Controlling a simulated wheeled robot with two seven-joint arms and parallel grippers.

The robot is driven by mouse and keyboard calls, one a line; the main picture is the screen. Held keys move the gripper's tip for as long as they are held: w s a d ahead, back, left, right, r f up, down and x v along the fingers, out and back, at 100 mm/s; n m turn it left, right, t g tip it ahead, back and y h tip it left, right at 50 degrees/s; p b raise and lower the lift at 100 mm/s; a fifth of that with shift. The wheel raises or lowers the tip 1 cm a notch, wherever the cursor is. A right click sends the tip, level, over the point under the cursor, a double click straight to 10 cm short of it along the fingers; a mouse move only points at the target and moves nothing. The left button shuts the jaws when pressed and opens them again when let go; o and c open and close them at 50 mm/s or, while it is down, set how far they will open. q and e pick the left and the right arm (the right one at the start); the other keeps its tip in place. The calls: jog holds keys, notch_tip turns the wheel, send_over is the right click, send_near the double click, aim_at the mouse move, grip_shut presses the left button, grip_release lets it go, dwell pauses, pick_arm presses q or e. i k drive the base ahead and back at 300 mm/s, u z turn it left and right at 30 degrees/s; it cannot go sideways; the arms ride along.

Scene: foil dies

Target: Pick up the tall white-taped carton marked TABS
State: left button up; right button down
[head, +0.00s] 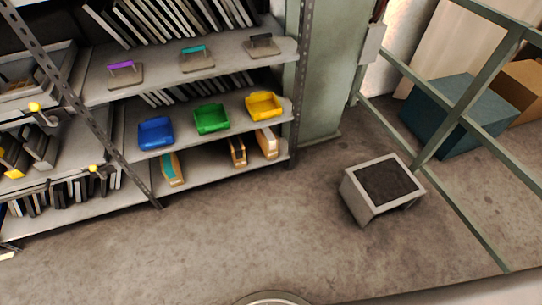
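Several tall narrow cartons stand on the lowest shelf of the rack. The right one (267,143) is tan with a pale, whitish strip and stands near the right post. The middle one (237,151) is tan with a dark side. The left one (171,169) is tan with a teal strip. Their lettering is too small to read, so I cannot confirm which is marked TABS; the right one looks the most white-taped. Neither of my grippers is in view.
Blue (155,132), green (211,118) and yellow (264,106) bins sit on the shelf above the cartons. A grey box with a dark top (388,182) stands on the floor at right, near a green railing (464,108). The floor before the rack is clear.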

aim_at(268, 141)
jog(key=z, duration=0.65)
jog(key=i, duration=1.35)
jog(key=z, duration=0.4)
